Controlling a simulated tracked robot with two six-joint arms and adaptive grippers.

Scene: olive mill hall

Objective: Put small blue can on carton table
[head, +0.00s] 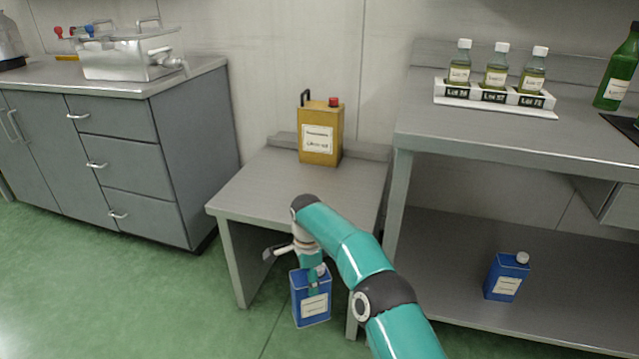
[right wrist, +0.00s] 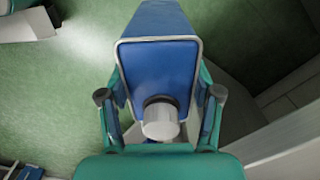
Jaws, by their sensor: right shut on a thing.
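A blue can (head: 311,308) with a pale label and white cap is held by my right gripper (head: 313,279), in front of the low grey table (head: 262,190). It hangs upright, lower in the picture than the tabletop; I cannot tell its height above the floor. In the right wrist view, the fingers close on both sides of the blue can (right wrist: 160,70), and its white cap faces the camera. Another similar blue can (head: 503,284) stands on the lower shelf at right. I cannot tell which is smaller. My left gripper is not in view.
A yellow can (head: 320,132) stands at the back of the low table, whose front top is clear. A bench (head: 420,125) at right carries a rack of bottles (head: 495,92). A grey drawer cabinet (head: 170,150) stands at left.

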